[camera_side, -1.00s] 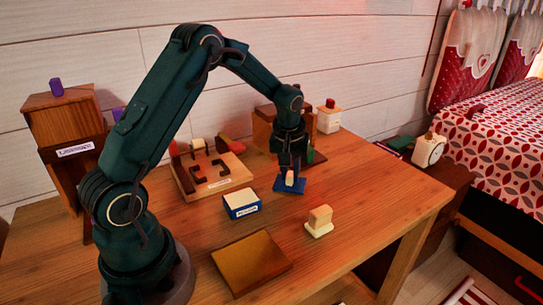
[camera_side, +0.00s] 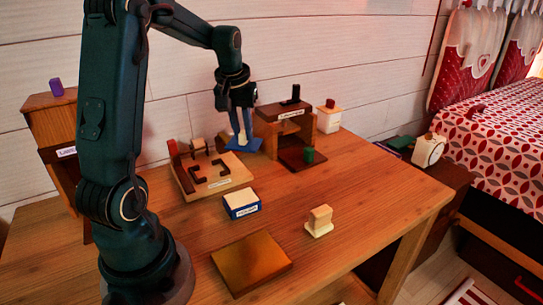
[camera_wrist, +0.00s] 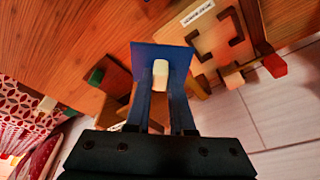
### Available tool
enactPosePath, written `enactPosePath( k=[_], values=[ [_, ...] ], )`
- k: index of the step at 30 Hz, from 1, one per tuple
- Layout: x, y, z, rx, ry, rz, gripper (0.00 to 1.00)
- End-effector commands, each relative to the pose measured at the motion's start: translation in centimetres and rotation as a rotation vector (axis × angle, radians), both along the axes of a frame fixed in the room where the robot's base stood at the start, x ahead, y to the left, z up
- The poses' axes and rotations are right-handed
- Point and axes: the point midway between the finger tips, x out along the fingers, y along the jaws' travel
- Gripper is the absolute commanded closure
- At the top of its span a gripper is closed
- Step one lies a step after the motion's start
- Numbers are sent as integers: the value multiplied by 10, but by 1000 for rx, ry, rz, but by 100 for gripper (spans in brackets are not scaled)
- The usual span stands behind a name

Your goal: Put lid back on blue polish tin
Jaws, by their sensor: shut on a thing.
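The blue polish tin (camera_side: 241,213) sits on the table in front of the wooden board, with a label on its front and a pale top showing. My gripper (camera_side: 243,135) is shut on the pale knob (camera_wrist: 160,74) of a flat blue lid. The lid (camera_side: 236,145) is held in the air, up and behind the tin in the side view, apart from it. In the wrist view the lid (camera_wrist: 147,54) shows as a blue square between and beyond my fingers. The tin cannot be made out in the wrist view.
A wooden board with dark brackets (camera_side: 240,180) lies behind the tin. A labelled wooden stand (camera_side: 268,112) holding a green piece is at the back. A cream block (camera_side: 320,219) and a brown square panel (camera_side: 250,263) are in front. Table between them is clear.

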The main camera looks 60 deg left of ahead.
Motion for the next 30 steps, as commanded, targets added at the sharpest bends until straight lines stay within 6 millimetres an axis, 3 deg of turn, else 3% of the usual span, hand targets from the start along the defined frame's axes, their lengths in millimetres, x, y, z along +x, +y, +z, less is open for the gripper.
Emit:
enactPosePath(
  k=[8,21,26,30],
  values=[
    [-15,-2,-4,1,1,254,100],
    [-47,-54,-13,3,1,750,100],
    [-56,-79,-10,3,-1,769,100],
    [-52,-87,-9,2,0,729,100]
  ],
)
